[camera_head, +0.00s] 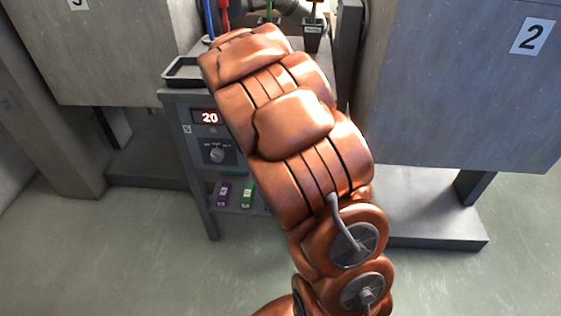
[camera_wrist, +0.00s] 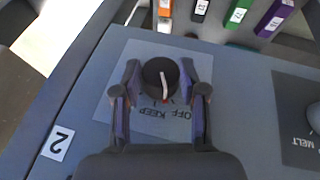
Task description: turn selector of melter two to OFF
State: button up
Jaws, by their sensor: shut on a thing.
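In the wrist view the selector (camera_wrist: 153,70) is a dark round knob with a pale and red pointer line, on a grey plate (camera_wrist: 137,55). The words OFF and KEEP show upside down below it, and the pointer points down toward them; I cannot tell exactly which mark it meets. A "2" label (camera_wrist: 57,143) is on the same panel. My gripper (camera_wrist: 160,84) is shut on the knob, one finger on each side. In the head view my copper arm hides my gripper and this selector.
In the head view a panel left of my arm has a "20" display (camera_head: 206,117) and another knob (camera_head: 216,155). A black tray (camera_head: 183,73) is above it. A grey "MELT" plate (camera_wrist: 293,135) shows at the wrist view's right.

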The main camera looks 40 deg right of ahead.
jog(key=shift+w+a+f+n+g+h+b, duration=0.15)
jog(key=shift+g+h+b, duration=0.2)
jog(key=shift+g+h, duration=0.3)
jog(key=shift+w+a+n+g+h+b, duration=0.15)
jog(key=shift+g+h+b, duration=0.25)
jog(key=shift+h, duration=0.35)
jog(key=shift+s+d, duration=0.1)
jog(key=shift+s, duration=0.05)
jog(key=o, duration=1.1)
jog(key=shift+o, duration=0.2)
jog(key=v, duration=1.2)
jog(key=shift+w, duration=0.2)
